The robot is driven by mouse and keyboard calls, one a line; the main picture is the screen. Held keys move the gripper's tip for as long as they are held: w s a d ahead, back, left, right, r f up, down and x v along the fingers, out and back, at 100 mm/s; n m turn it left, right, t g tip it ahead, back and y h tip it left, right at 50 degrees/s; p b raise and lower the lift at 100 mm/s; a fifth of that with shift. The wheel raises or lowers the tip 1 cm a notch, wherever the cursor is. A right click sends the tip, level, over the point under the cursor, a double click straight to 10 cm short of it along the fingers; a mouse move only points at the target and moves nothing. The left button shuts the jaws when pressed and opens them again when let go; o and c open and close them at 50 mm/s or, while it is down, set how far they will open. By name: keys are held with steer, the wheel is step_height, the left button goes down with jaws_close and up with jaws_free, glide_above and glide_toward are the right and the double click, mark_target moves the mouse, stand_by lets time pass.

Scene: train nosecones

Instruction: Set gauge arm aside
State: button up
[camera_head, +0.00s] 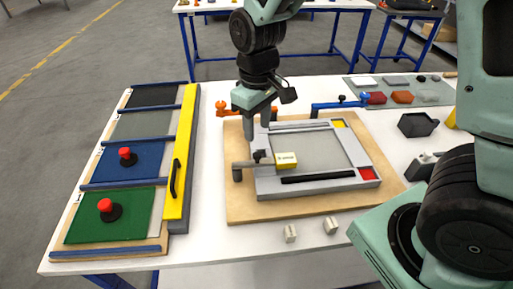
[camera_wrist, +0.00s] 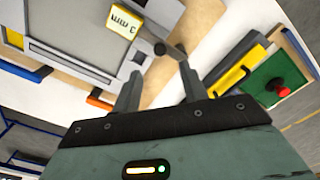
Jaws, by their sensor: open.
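The gauge arm (camera_head: 252,164) is a grey bar with a dark knob and a yellow block (camera_head: 286,160) at its end. It lies across the left side of the grey frame (camera_head: 318,187) on the wooden board. My gripper (camera_head: 258,124) is open and empty, above the frame's far left corner, behind the arm in the head view. In the wrist view (camera_wrist: 158,68) its fingers point towards the arm; whether one touches it I cannot tell.
A rack with coloured panels, red knobs and a yellow bar (camera_head: 182,150) stands at the left. Orange (camera_head: 232,109) and blue (camera_head: 335,105) clamps sit behind the frame. Two small pale blocks lie in front. White table shows between rack and board.

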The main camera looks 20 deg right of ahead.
mark_target(257, 154)
step_height(257, 154, down, 8)
steer(key=shift+f, duration=0.25)
jaws_close()
